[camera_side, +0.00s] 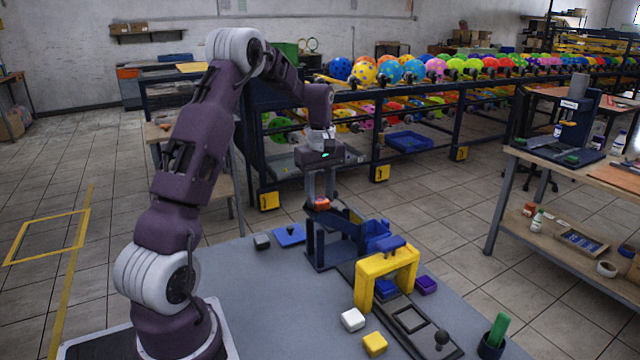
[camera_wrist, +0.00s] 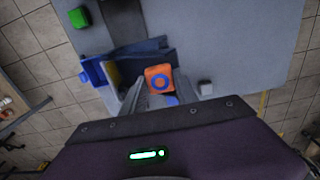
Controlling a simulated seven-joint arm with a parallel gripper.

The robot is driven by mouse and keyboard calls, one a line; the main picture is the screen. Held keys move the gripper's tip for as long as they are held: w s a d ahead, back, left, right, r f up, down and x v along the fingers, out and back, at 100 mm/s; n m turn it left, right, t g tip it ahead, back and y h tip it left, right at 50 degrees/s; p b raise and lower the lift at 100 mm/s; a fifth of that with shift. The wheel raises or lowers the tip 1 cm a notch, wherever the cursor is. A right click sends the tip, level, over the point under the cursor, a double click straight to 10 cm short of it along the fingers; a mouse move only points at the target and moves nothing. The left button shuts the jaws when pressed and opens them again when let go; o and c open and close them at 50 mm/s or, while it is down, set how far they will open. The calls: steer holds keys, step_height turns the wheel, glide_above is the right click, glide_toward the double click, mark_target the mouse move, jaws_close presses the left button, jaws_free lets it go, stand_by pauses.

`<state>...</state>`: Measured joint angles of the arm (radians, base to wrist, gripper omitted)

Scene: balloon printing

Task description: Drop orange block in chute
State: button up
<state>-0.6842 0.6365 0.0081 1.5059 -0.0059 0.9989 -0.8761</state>
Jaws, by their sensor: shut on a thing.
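My gripper (camera_side: 320,203) is shut on the orange block (camera_side: 322,204), holding it above the upper left end of the blue chute (camera_side: 345,219). The chute slopes down to the right on a dark stand in the side view. Whether the block touches the chute, I cannot tell.
A yellow arch (camera_side: 386,265) stands over a dark track right of the chute. A green piece stands in a dark cup (camera_side: 491,345) at the front right.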

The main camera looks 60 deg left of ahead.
steer(key=shift+f, duration=0.3)
steer(key=o, duration=1.2)
steer(key=shift+r, duration=0.15)
step_height(320, 180, up, 7)
steer(key=shift+f, duration=0.1)
